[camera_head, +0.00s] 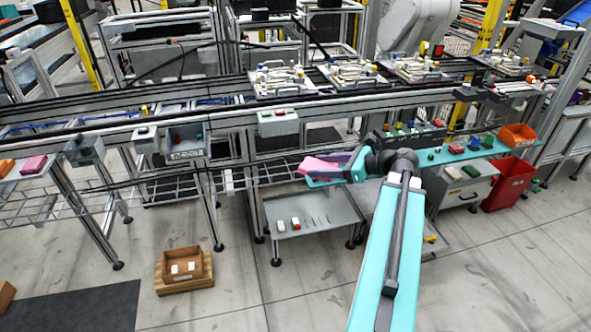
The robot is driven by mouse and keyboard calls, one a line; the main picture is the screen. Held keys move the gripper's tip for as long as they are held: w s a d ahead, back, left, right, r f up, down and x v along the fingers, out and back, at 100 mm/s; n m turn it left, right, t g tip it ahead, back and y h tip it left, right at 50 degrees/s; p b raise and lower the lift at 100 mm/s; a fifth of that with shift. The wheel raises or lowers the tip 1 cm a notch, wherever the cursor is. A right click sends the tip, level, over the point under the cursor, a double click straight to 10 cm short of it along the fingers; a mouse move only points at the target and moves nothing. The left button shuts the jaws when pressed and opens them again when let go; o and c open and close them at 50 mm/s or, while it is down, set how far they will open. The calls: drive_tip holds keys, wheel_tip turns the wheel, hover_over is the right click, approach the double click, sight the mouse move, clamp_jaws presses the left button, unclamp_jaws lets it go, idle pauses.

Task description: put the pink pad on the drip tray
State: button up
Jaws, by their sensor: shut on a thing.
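My gripper (333,171) is shut on the pink pad (318,165), which sticks out to the left of the turquoise wrist in the head view. The fingers cover part of the pad. A grey, shallow tray (340,215), which looks like the drip tray, sits low between metal legs below the pad. The pad is above the tray in the picture and apart from it; the exact height gap is hard to tell. A white piece and an orange-white piece lie on the tray's left part, with several dark slots or marks to their right.
A conveyor rail with several loaded pallets (285,82) runs behind the gripper. A turquoise shelf (470,150) with small parts and an orange bin (517,135) is at right, above a red bin (509,183).

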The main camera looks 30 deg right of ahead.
drive_tip(key=s+d+r+m+t+h+p, duration=0.1)
drive_tip(key=s+d+r+m+h, duration=0.2)
drive_tip(key=s+d, duration=1.3)
drive_tip(key=shift+s+d+r+h, duration=0.3)
drive_tip(key=shift+s+r, duration=0.15)
drive_tip(key=shift+s, duration=0.3)
drive_tip(key=shift+w+a, duration=0.15)
drive_tip(key=shift+a, duration=0.05)
